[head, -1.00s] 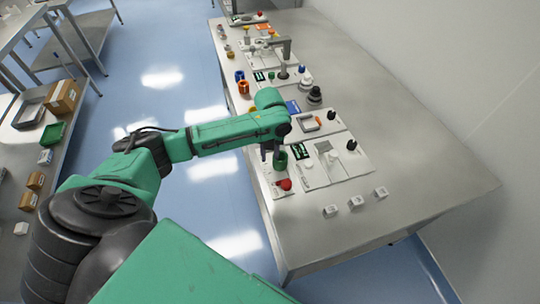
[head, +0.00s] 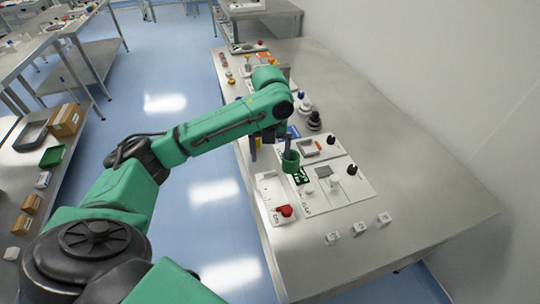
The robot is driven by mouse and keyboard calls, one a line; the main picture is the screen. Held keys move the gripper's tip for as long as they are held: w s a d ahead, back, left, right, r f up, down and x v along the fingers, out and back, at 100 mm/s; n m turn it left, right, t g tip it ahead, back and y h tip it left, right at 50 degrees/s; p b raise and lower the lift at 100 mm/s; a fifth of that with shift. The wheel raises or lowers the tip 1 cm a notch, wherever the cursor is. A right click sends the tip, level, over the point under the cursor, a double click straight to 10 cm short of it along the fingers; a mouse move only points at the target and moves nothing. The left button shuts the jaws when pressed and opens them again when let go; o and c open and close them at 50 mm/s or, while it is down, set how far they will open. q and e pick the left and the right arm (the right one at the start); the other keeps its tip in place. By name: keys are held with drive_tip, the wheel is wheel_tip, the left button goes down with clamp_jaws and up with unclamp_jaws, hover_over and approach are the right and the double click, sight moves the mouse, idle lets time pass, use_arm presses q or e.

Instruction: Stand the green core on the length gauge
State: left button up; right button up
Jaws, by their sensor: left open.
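The green core (head: 290,161) is a short upright ring beside the rear left of a small green display on a white instrument panel (head: 327,196). I cannot tell which panel is the length gauge, or whether the core touches the surface below it. My left gripper (head: 271,155) is open, its fingers pointing down and spread apart. Its right finger overlaps the core's top opening; the left finger stands clear of the core. My left forearm hides part of the bench behind. My right gripper is not in view.
A white panel with a red button (head: 286,211) lies front left. Dark stacked parts (head: 314,121) stand behind. The bench's right side (head: 420,190) is clear.

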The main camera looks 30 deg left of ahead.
use_arm(q)
wheel_tip(320, 180, up, 14)
drive_tip(key=p, duration=0.2)
drive_tip(key=shift+r+p, duration=0.25)
drive_tip(key=shift+p, duration=0.15)
